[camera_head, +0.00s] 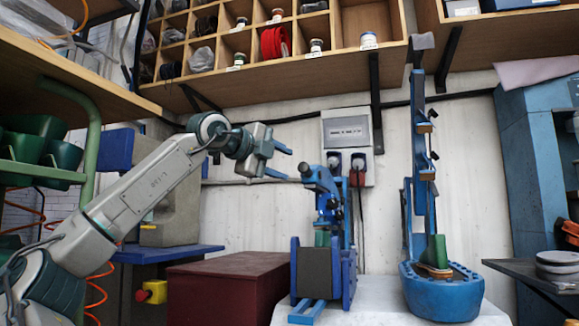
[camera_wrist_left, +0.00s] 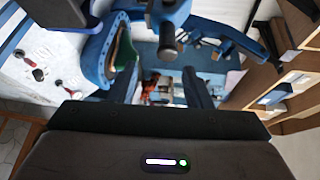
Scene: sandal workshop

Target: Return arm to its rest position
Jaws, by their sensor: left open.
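My left arm (camera_head: 150,183) comes in from the left in the head view, raised and bent at the wrist. My left gripper (camera_head: 281,162) is open and empty, with its two blue fingers apart and pointing right. It is in the air left of the top of a blue machine (camera_head: 318,180) and apart from it in the picture. In the left wrist view the two fingers (camera_wrist_left: 163,88) also stand apart with nothing held between them. My right arm and gripper are not in view.
A tall blue stand (camera_head: 420,180) with a blue base (camera_head: 441,291) is on a pale table (camera_head: 379,302). A dark red box (camera_head: 228,285) stands left of it. Wooden shelves (camera_head: 385,53) hang above. An electrical box (camera_head: 346,130) is on the wall behind.

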